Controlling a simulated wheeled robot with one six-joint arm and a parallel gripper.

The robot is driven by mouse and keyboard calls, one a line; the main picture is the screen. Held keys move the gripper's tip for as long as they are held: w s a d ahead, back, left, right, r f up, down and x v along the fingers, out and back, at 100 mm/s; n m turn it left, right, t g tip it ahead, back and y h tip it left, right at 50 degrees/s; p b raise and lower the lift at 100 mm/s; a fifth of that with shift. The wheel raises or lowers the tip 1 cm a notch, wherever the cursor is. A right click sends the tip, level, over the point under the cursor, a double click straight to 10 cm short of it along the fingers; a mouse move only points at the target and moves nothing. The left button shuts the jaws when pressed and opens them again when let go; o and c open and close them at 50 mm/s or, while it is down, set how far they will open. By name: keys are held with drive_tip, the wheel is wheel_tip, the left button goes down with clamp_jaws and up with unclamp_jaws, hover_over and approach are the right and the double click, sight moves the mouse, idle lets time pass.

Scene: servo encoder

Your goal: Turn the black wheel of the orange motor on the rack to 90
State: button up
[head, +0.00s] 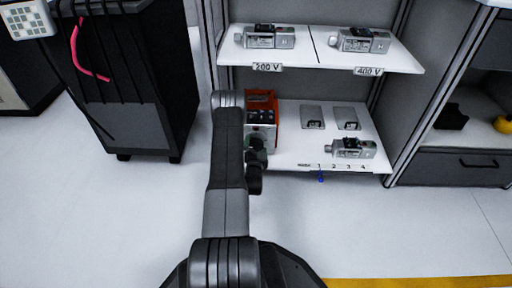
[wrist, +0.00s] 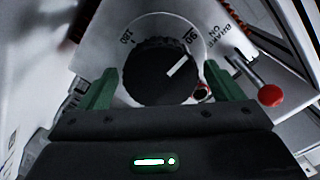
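The orange motor (head: 262,96) stands on the lower rack shelf, partly hidden behind my arm. In the wrist view its black wheel (wrist: 150,80) sits on a pale dial with 180 at upper left and 90 at upper right. The wheel's white mark (wrist: 177,66) points to the upper right, close to the 90 but a little clockwise of it. My gripper (wrist: 161,82) has its green fingers on either side of the wheel, with narrow gaps showing. It looks open. In the head view my gripper (head: 256,165) is in front of the motor, its fingers mostly hidden.
A lever with a red ball (wrist: 270,95) stands right of the dial, near the right finger, by brake lettering. The lower shelf (head: 285,150) also holds a grey device (head: 352,149) and two grey plates. More grey devices stand on the upper shelf (head: 310,60). A black cabinet (head: 130,75) is at left.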

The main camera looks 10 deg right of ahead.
drive_tip(key=shift+s, duration=0.1)
drive_tip(key=p+v, duration=0.4)
drive_tip(key=v, duration=0.9)
drive_tip(key=shift+s+a, duration=0.15)
drive_tip(key=shift+s, duration=0.15)
drive_tip(key=shift+r, duration=0.1)
drive_tip(key=b+x, duration=0.4)
drive_tip(key=x, duration=1)
drive_tip(key=shift+s, duration=0.1)
